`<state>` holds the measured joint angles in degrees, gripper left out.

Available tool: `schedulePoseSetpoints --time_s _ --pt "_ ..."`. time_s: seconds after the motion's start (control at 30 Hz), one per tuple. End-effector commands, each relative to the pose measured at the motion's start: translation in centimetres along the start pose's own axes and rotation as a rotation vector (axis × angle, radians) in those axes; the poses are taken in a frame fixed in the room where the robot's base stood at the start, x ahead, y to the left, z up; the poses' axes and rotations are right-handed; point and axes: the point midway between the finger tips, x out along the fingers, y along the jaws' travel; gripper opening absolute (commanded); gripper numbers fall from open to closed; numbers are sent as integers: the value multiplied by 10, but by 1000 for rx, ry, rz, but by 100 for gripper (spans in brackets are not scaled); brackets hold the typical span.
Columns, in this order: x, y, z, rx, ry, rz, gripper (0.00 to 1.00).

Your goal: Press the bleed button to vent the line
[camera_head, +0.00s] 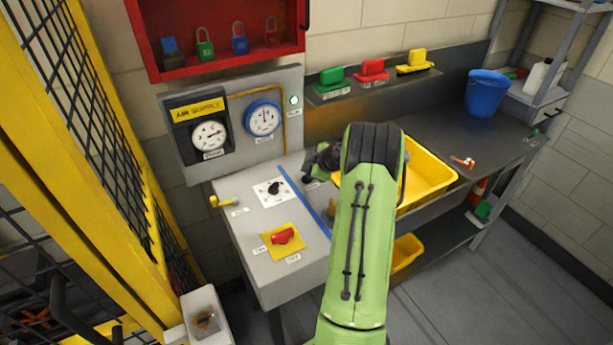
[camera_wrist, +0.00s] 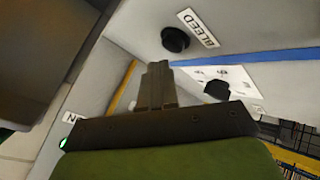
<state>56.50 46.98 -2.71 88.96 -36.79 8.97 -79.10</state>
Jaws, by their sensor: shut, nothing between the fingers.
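The bleed button is a round black knob (camera_wrist: 175,39) beside a white BLEED label (camera_wrist: 205,28) on the grey panel, near the top of the wrist view. My gripper (camera_wrist: 158,68) is shut and empty, its fingertips pointing toward the panel, just below the button in that view. A gap shows between fingertips and button in the picture; the exact distance is unclear. In the head view my gripper (camera_head: 310,166) is over the right part of the grey console (camera_head: 250,216), past the blue stripe. The button itself is hard to make out there, behind or under my gripper.
A black selector knob (camera_head: 273,188), a red switch (camera_head: 283,236) on a yellow plate and a yellow lever (camera_head: 222,201) are on the console. Two gauges (camera_head: 209,136) (camera_head: 263,119) stand behind. A yellow bin (camera_head: 430,172) is right of my arm; yellow fencing (camera_head: 110,150) is left.

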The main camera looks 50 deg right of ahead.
Motion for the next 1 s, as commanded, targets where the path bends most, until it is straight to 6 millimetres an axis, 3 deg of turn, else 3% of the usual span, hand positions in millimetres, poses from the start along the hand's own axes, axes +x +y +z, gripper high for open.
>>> schedulePoseSetpoints --time_s 1.0 --pt "6 -5 4 -1 0 0 0"
